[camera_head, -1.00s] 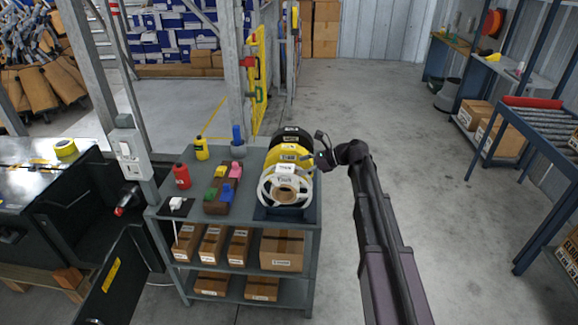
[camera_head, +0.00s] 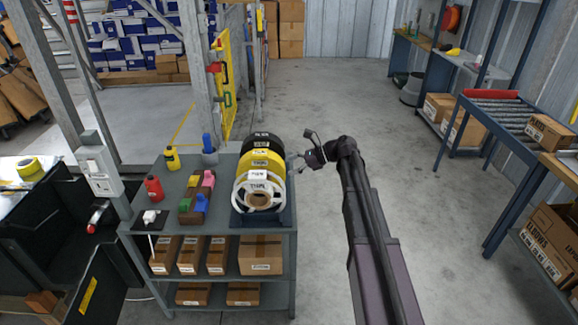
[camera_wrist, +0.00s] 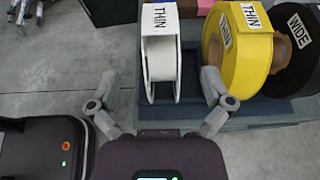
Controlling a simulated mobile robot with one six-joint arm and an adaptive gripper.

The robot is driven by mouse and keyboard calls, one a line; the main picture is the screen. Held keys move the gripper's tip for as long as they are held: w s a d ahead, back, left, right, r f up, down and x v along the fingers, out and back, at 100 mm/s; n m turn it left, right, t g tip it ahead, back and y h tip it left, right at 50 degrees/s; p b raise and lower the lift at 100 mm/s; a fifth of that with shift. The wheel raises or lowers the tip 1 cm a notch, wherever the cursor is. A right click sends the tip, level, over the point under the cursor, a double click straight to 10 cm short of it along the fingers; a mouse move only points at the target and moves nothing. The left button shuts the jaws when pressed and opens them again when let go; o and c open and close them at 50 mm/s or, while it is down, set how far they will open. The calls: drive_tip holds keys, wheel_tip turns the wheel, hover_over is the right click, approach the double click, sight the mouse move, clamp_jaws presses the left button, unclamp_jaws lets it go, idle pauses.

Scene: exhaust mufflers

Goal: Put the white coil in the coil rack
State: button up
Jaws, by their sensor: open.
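The white coil (camera_head: 243,190), labelled THIN, stands upright at the near end of the dark blue coil rack (camera_head: 286,216) on the grey shelf unit. In the wrist view the white coil (camera_wrist: 161,62) appears edge-on, with its lower rim down at the rack (camera_wrist: 235,108). My gripper (camera_head: 298,161) is to the right of the coils in the head view. In the wrist view my gripper (camera_wrist: 160,88) is open, one finger on each side of the coil's lower end, with gaps between. It is not closed on the coil.
A yellow coil (camera_wrist: 240,62) and a black coil labelled WIDE (camera_wrist: 290,75) stand beside the white one. Bottles, including a red one (camera_head: 153,189), and coloured blocks (camera_head: 196,200) share the shelf top. The floor right of my arm is clear up to the roller table (camera_head: 500,108).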

drive_tip(key=s+d+f+n+h, duration=0.3)
drive_tip(key=s+n, duration=0.3)
drive_tip(key=s, duration=0.2)
drive_tip(key=s+d+f+n+h, duration=0.4)
drive_tip(key=s+n+h, duration=0.2)
drive_tip(key=s, duration=0.3)
drive_tip(key=s+d+f+n+h, duration=0.4)
drive_tip(key=s+n, duration=0.2)
drive_tip(key=s, duration=0.2)
drive_tip(key=shift+s+d+f+h, duration=0.2)
drive_tip(key=shift+f+h, duration=0.1)
drive_tip(key=shift+f, duration=0.05)
drive_tip(key=shift+c, duration=0.2)
drive_tip(key=c, duration=0.6)
drive_tip(key=shift+o, duration=0.2)
drive_tip(key=shift+a, duration=0.1)
